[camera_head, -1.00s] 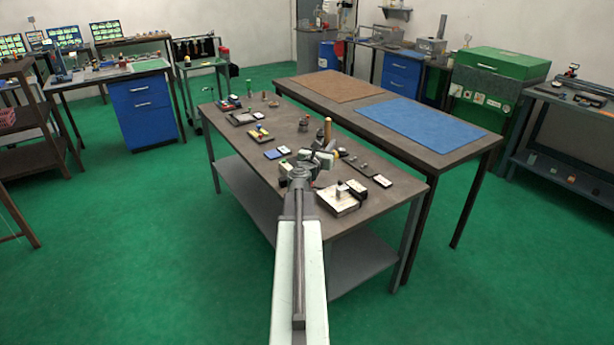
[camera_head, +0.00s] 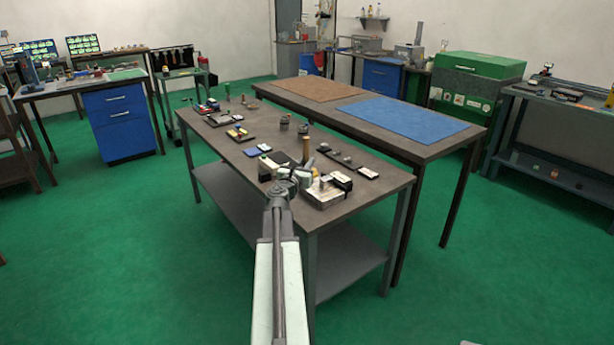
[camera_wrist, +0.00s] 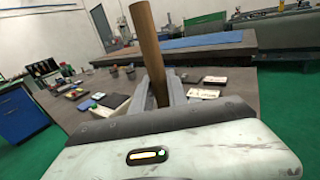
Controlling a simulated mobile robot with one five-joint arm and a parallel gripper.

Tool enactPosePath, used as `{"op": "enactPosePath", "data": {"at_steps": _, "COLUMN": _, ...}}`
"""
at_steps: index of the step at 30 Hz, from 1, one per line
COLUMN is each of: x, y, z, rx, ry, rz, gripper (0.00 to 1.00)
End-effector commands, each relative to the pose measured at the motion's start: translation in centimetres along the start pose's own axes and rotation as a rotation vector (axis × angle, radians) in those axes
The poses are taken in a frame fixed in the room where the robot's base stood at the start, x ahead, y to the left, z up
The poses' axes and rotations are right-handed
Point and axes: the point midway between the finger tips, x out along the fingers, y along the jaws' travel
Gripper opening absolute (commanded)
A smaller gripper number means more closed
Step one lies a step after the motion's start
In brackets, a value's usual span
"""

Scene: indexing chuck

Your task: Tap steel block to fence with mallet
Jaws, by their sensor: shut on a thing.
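A wooden mallet handle (camera_head: 306,150) stands nearly upright over the front bench. The mallet head cannot be made out. A metal plate fixture (camera_head: 322,199) lies at the bench's near right end, just right of my gripper. A small steel block (camera_head: 325,183) appears to stand on it, beside a dark piece (camera_head: 342,181). The fence and any gap to the block cannot be told apart.
The front bench (camera_head: 225,150) carries several small trays and parts toward its far left end. A dark strip tray (camera_head: 345,160) and a small white-topped box (camera_head: 368,172) lie behind the fixture. A second table with a blue mat (camera_head: 405,118) stands close behind.

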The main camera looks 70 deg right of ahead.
Motion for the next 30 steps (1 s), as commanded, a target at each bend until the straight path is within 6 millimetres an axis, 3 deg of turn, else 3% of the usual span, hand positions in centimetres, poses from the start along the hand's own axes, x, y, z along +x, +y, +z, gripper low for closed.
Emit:
{"op": "enactPosePath", "data": {"at_steps": 11, "x": 0.0, "y": -0.1, "z": -0.1, "rx": -0.001, "ry": 0.000, "rz": 0.000, "gripper": 0.00}}
{"op": "enactPosePath", "data": {"at_steps": 30, "x": 1.4, "y": -1.1, "z": -5.7, "rx": -0.001, "ry": 0.000, "rz": -0.002, "gripper": 0.00}}
